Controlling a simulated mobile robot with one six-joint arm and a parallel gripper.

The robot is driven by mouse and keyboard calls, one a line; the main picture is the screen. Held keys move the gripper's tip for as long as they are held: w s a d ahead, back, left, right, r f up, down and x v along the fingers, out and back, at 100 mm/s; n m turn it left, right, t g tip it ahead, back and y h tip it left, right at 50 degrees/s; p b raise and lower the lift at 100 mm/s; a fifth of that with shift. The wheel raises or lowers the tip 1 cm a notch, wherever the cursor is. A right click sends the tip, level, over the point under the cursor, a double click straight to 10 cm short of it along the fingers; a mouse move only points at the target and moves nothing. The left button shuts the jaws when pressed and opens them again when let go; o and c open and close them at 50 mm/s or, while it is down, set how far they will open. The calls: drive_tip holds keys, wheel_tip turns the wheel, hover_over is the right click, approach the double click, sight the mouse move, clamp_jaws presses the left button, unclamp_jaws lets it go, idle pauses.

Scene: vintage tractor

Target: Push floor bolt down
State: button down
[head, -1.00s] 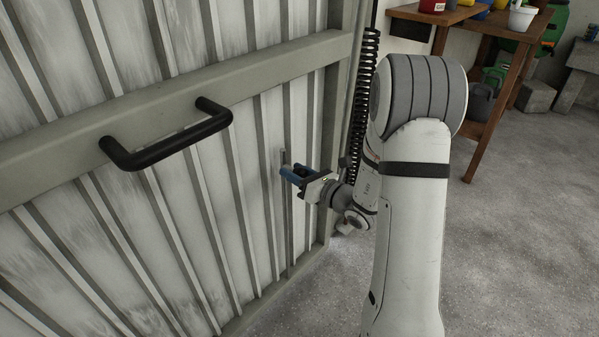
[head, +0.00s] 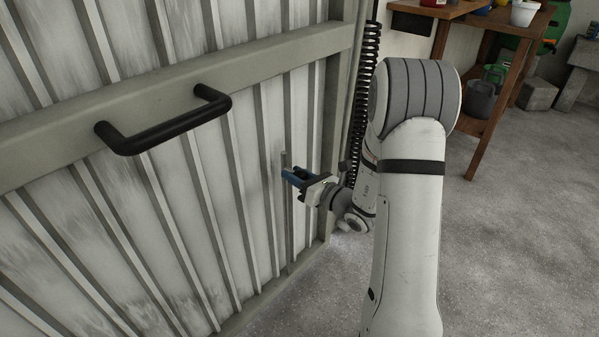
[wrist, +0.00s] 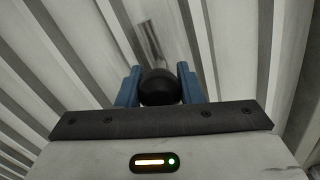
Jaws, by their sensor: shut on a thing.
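The floor bolt's metal rod (head: 284,160) stands upright against the ribbed door, with its top showing just above my gripper. It also shows in the wrist view (wrist: 149,42), behind a round black knob (wrist: 158,88). My gripper (head: 291,177) is at the bolt, low on the door near its right edge. In the wrist view, its two blue fingers (wrist: 158,86) are closed on the knob, one on each side. The bolt's lower end and the floor socket are hidden or too small to make out.
A black bar handle (head: 165,132) sticks out from the door's grey cross rail, up and left of my gripper. A black coiled spring (head: 366,105) hangs by the door's right edge. A wooden table (head: 478,105) stands at the back right. The concrete floor (head: 510,240) is clear at right.

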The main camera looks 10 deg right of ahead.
drive_tip(key=shift+f, duration=0.2)
drive_tip(key=c, duration=1.3)
unclamp_jaws()
drive_tip(key=shift+d+f, duration=0.1)
drive_tip(key=o, duration=0.3)
drive_tip(key=shift+s, duration=0.1)
drive_tip(key=p+v, duration=0.2)
drive_tip(key=v, duration=0.5)
drive_tip(key=shift+s+d, duration=0.2)
drive_tip(key=shift+r, duration=0.2)
